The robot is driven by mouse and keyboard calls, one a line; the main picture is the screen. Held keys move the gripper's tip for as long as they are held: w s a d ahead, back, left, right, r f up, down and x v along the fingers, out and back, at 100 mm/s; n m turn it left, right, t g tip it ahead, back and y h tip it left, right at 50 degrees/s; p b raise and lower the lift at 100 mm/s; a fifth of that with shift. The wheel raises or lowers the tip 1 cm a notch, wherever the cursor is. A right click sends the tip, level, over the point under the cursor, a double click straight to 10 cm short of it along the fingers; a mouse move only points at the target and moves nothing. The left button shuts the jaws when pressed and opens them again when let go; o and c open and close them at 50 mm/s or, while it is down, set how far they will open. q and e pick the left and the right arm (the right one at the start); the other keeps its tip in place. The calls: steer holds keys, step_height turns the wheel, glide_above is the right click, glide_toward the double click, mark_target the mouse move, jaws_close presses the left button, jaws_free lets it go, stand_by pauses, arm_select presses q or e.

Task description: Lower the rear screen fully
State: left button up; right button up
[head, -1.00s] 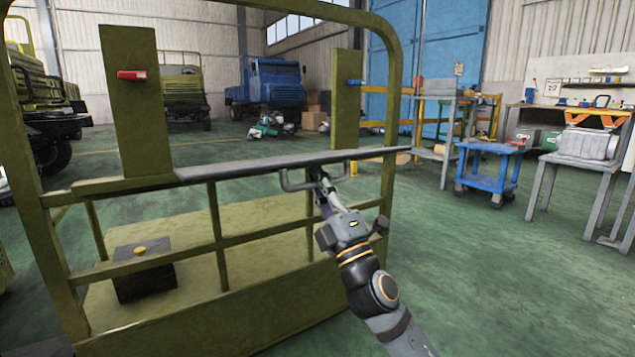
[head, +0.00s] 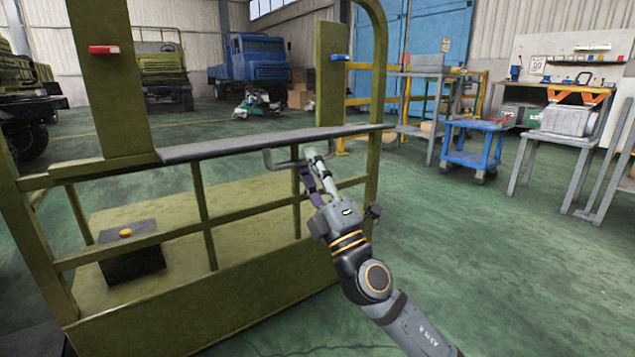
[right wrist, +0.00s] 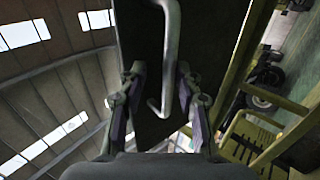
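The rear screen (head: 230,147) is a thin grey panel seen nearly edge-on in the head view. It lies close to level across the olive frame, between two upright olive plates. A grey bar handle (head: 271,162) hangs under its near edge. In the right wrist view the dark panel (right wrist: 145,35) fills the middle, with the handle (right wrist: 170,50) running down it. My right gripper (head: 312,162) is at the right part of the handle. Its fingers (right wrist: 160,92) stand apart on either side of the bar, with gaps visible. My left gripper is out of view.
A red latch (head: 103,50) is on the left plate and a blue one (head: 340,57) on the right. Lower olive rails (head: 130,240) and a dark box with a yellow knob (head: 133,263) are below. A blue cart (head: 470,160) stands right; green floor between is clear.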

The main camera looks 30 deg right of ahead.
steer(key=shift+v, duration=2.45)
